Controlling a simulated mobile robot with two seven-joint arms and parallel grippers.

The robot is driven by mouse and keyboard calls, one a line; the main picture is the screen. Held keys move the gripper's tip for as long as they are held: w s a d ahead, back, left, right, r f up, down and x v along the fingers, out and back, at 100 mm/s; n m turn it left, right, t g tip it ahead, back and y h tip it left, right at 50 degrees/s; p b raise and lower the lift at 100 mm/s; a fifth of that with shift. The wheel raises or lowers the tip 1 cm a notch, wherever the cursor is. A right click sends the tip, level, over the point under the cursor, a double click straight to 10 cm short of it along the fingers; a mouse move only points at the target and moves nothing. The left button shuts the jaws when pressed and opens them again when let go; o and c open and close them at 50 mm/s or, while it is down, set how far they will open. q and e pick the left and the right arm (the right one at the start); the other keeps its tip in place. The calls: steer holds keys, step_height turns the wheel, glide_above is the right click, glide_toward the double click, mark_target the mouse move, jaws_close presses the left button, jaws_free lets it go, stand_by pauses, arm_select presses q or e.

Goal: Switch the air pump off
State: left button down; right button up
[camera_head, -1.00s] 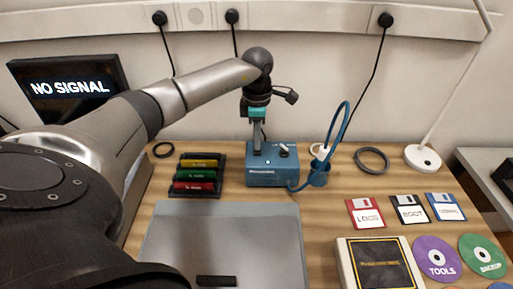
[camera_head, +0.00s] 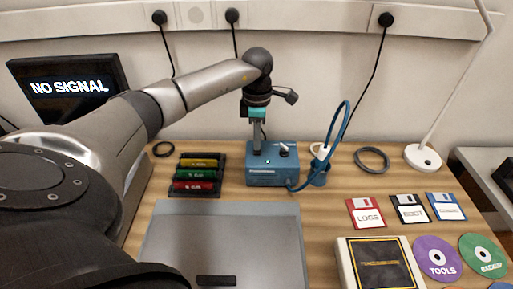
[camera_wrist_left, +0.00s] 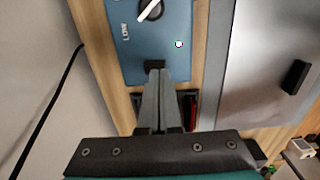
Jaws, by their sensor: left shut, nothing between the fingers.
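The air pump (camera_head: 273,176) is a blue box near the back middle of the table. A white pointer knob (camera_head: 284,150) sits on its top; the knob also shows in the wrist view (camera_wrist_left: 150,10). A small bright dot (camera_head: 267,161), greenish in the head view, is on the top too. My left gripper (camera_head: 257,149) points down at the pump's left back part, its fingers shut and empty. In the wrist view, the fingertips (camera_wrist_left: 154,73) are at a small dark switch (camera_wrist_left: 154,64) and partly cover it. I cannot tell whether they touch it. My right gripper is out of view.
A blue hose (camera_head: 337,125) curves up from a blue holder (camera_head: 318,177) right of the pump. A rack of coloured items (camera_head: 196,175) stands left of it. A grey panel (camera_head: 220,240) lies in front. Floppy disks (camera_head: 366,213) and discs (camera_head: 437,257) lie at right.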

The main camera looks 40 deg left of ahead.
mark_target(257, 152)
arm_select(q)
steer(key=shift+f+b, duration=0.55)
steer(key=shift+f, duration=0.35)
stand_by(0.3)
step_height(257, 152, up, 7)
steer(key=p, duration=0.6)
stand_by(0.6)
